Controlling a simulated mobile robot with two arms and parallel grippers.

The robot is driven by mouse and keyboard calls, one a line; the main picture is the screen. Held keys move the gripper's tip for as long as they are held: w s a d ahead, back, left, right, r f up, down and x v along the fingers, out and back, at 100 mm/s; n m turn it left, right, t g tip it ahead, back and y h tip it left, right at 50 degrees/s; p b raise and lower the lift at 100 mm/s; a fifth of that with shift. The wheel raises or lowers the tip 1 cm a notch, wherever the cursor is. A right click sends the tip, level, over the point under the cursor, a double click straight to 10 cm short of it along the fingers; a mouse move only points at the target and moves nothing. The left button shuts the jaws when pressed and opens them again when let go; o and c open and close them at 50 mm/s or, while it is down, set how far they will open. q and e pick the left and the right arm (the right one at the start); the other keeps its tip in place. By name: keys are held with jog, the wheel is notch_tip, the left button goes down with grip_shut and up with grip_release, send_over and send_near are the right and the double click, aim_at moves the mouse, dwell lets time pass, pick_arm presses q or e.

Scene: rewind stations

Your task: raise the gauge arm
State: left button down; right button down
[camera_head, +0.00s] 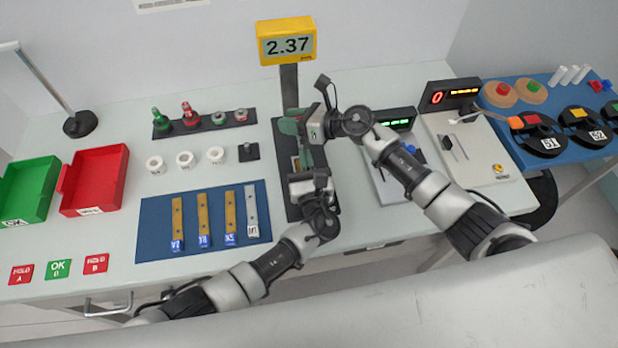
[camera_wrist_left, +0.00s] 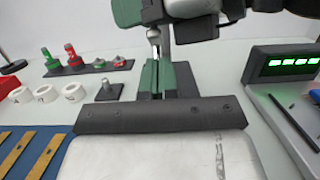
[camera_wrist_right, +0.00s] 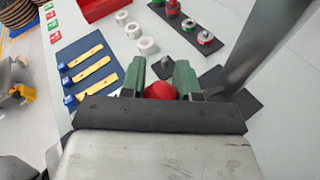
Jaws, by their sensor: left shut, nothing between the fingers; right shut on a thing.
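The gauge stands mid-table, with its yellow display (camera_head: 287,42) reading 2.37 on a dark column (camera_head: 290,88) above a dark base (camera_head: 279,140). My right gripper (camera_head: 289,126) is beside the column and shut on a red ball knob (camera_wrist_right: 160,90); its green fingers flank the knob in the right wrist view. The rest of the gauge arm is mostly hidden by my grippers. My left gripper (camera_head: 302,162) is lower, over the base, shut and empty. In the left wrist view its green fingers (camera_wrist_left: 158,80) are together, below a small silver tip (camera_wrist_left: 154,37).
A blue mat (camera_head: 152,215) with several labelled strips lies left of the gauge. White rings (camera_head: 185,159) and a dark rack (camera_head: 218,122) of red and green pieces stand behind it. Red (camera_head: 98,180) and green bins are far left. A device with green lights (camera_head: 397,122) is close right.

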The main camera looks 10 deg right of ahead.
pick_arm(q)
jog(key=shift+w+r, duration=0.55)
jog(key=shift+r, duration=0.25)
